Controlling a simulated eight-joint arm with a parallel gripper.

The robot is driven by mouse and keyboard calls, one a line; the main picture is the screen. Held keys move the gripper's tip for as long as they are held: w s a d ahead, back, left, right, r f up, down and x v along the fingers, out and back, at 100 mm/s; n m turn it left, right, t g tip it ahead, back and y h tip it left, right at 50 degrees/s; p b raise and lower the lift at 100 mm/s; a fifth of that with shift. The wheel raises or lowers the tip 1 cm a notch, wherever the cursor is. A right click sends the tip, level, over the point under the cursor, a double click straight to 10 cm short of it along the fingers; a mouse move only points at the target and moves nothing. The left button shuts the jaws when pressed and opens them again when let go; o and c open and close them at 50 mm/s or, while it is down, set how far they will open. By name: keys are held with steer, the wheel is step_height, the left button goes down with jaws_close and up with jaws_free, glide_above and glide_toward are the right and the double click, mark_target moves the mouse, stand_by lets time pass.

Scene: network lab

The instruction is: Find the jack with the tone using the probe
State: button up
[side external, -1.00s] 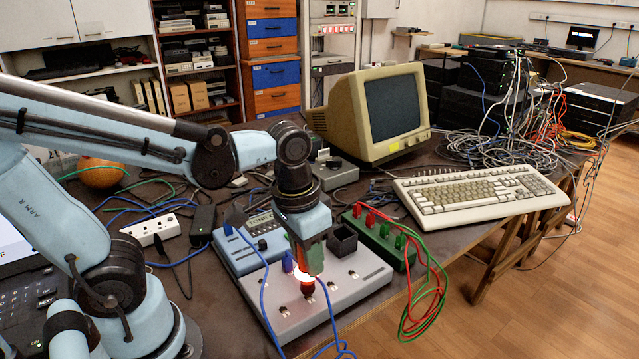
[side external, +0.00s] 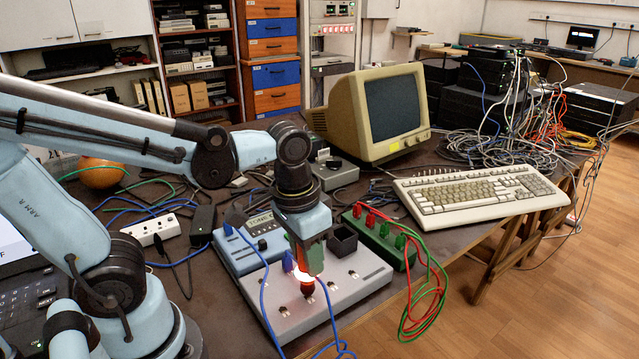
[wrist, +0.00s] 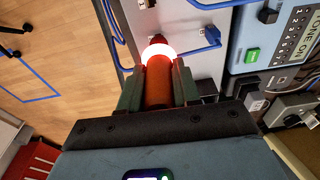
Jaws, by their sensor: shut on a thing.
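My gripper (side external: 309,266) points down over the grey jack panel (side external: 352,296), shut on the probe (side external: 307,287). The probe has a red body and a brightly glowing ring near its tip. In the wrist view the red probe (wrist: 158,86) sits between the two green fingers of my gripper (wrist: 157,74). Its tip is at a jack in the middle of the panel; the glow and angle hide whether it touches. Other small jacks show on the panel, and a blue plug with a blue cable is in it. The blue tone unit (side external: 238,255), labelled TONE ON, stands behind the panel.
A green box (side external: 378,240) with red and green leads stands right of the panel. A keyboard (side external: 480,200), an old monitor (side external: 385,115) and a white power strip (side external: 153,229) lie around. Blue cables hang over the table's front edge.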

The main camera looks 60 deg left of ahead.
steer(key=n, duration=0.3)
steer(key=shift+n, duration=0.4)
steer(key=n, duration=0.4)
steer(key=shift+y, duration=0.4)
stand_by(0.6)
steer(key=m, duration=0.5)
steer(key=shift+h, duration=0.3)
steer(key=m, duration=0.7)
steer(key=shift+h, duration=0.4)
steer(key=m, duration=0.3)
steer(key=shift+m, duration=0.4)
steer(key=m, duration=0.2)
steer(key=shift+m+g+h, duration=0.3)
steer(key=shift+m, duration=0.1)
steer(key=m, duration=0.5)
steer(key=shift+g, duration=0.3)
